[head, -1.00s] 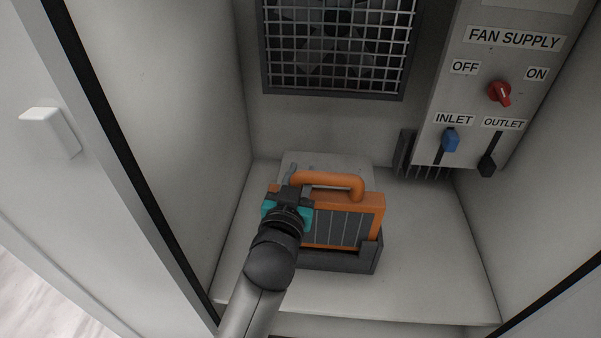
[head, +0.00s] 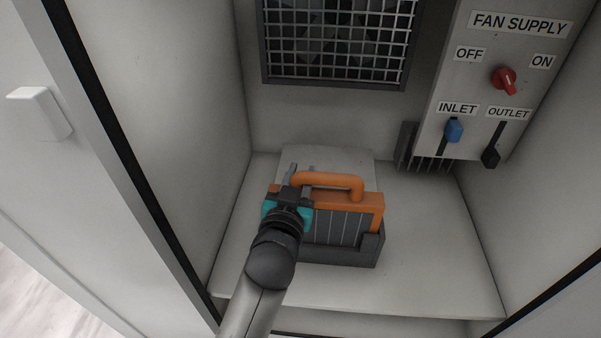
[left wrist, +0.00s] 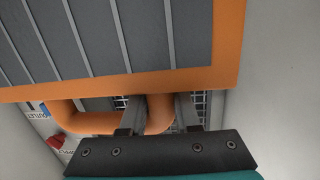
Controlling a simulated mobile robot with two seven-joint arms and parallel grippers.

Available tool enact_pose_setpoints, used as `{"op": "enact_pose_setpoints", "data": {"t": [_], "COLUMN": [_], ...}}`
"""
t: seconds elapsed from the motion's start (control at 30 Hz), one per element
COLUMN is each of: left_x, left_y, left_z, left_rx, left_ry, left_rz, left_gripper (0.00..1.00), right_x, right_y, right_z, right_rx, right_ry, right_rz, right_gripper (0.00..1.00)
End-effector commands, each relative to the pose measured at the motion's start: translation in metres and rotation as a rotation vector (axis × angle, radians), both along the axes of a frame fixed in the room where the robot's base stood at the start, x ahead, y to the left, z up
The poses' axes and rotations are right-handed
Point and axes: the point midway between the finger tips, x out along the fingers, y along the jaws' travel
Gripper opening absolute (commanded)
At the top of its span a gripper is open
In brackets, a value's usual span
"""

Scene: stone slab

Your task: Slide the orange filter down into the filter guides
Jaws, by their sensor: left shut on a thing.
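The orange filter (head: 374,200) has grey pleats and an orange loop handle on top. It stands upright with its lower part inside the dark grey filter guides (head: 345,257) on the cabinet floor. The guide front hides its bottom edge. My left gripper (head: 302,174) is shut on the left leg of the handle. In the left wrist view the fingers (left wrist: 160,114) sit on either side of that leg, and the filter frame (left wrist: 228,50) fills the upper part. My right gripper is not in view.
A fan grille (head: 335,45) is on the back wall. A control panel (head: 490,90) with a red knob (head: 503,80), blue inlet lever (head: 454,130) and black outlet lever (head: 491,157) hangs at right. The cabinet floor (head: 435,240) right of the guides is clear.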

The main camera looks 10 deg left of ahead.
Motion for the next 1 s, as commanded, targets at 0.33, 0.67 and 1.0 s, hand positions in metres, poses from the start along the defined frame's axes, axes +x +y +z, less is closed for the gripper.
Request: {"op": "enact_pose_setpoints", "data": {"t": [0.33, 0.67, 1.0], "left_x": [0.0, 0.0, 0.0], "left_y": [0.0, 0.0, 0.0], "left_z": [-0.008, -0.016, -0.024], "left_rx": [-0.002, -0.003, -0.002], "left_ry": [-0.004, -0.005, -0.004], "left_rz": [0.0, -0.001, -0.001], "left_gripper": [0.0, 0.0, 0.0], "right_x": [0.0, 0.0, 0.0], "right_y": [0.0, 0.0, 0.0], "right_z": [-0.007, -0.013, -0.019], "right_rx": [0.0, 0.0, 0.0], "right_ry": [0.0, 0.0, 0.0], "right_rz": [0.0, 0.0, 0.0], "right_gripper": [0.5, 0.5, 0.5]}}
